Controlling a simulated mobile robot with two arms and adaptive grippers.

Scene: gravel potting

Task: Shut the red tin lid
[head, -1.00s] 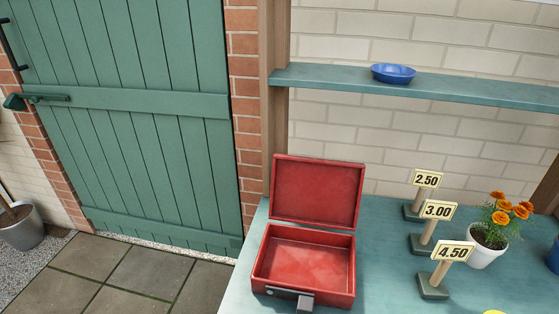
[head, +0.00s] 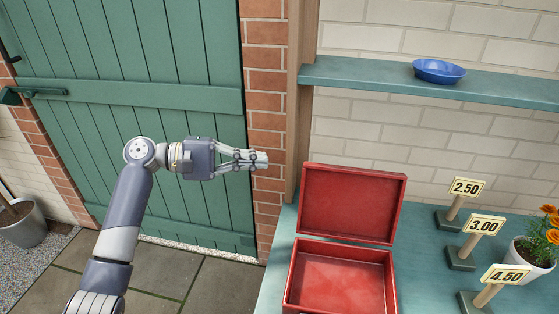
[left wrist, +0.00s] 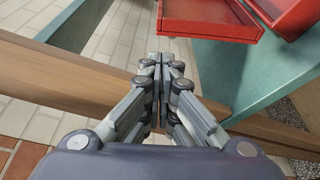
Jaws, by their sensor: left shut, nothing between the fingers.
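The red tin (head: 342,275) stands on the teal table, empty inside. Its red lid (head: 352,203) stands open, tilted up at the back edge. My left gripper (head: 262,160) is shut and empty, in the air to the left of the lid and a little above its top edge. My right gripper is not in view.
Price signs reading 2.50 (head: 467,187), 3.00 (head: 485,225) and 4.50 (head: 505,274) stand right of the tin. A potted orange flower (head: 537,250) is at the right edge. A blue bowl (head: 438,71) sits on the teal shelf (head: 380,80). A wooden post (head: 300,100) rises behind the lid.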

